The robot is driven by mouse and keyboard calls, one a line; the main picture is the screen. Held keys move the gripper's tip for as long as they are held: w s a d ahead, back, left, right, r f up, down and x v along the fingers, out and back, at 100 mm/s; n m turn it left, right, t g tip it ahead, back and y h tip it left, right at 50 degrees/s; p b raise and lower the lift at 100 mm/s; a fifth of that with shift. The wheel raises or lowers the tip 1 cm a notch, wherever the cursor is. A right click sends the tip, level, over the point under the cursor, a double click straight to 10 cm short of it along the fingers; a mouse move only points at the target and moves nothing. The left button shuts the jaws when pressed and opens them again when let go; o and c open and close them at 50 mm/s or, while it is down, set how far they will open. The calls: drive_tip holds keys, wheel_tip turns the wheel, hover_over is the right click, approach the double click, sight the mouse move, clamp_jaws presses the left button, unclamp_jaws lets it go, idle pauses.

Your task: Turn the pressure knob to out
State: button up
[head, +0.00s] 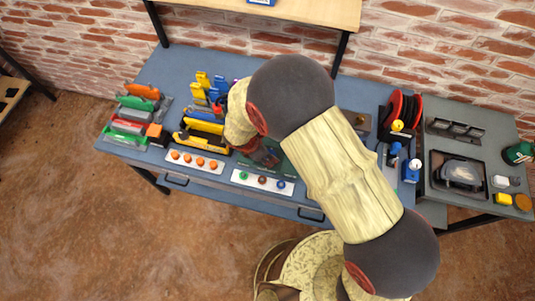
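My arm reaches over the blue workbench (140,158) and hides its middle part. My gripper (268,157) is low over the bench, just behind a white strip (243,181). The strip carries a green knob (244,175), a brown knob (262,180) and a blue knob (281,185). A second white strip (180,164) to the left carries several orange knobs (200,161). I cannot tell which one is the pressure knob; no label is readable. My gripper's fingers are mostly hidden by the arm, so their opening does not show.
Colored tools and holders crowd the bench's left side, with a yellow-black item (187,137) near my gripper. A red-black reel (402,108) stands at the right. A grey side table (440,180) holds a black tray. A wooden shelf (315,12) overhangs the back.

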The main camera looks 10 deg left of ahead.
drive_tip(key=o, duration=1.1)
drive_tip(key=shift+c, duration=0.2)
drive_tip(key=shift+o, duration=0.6)
drive_tip(key=v, duration=1.2)
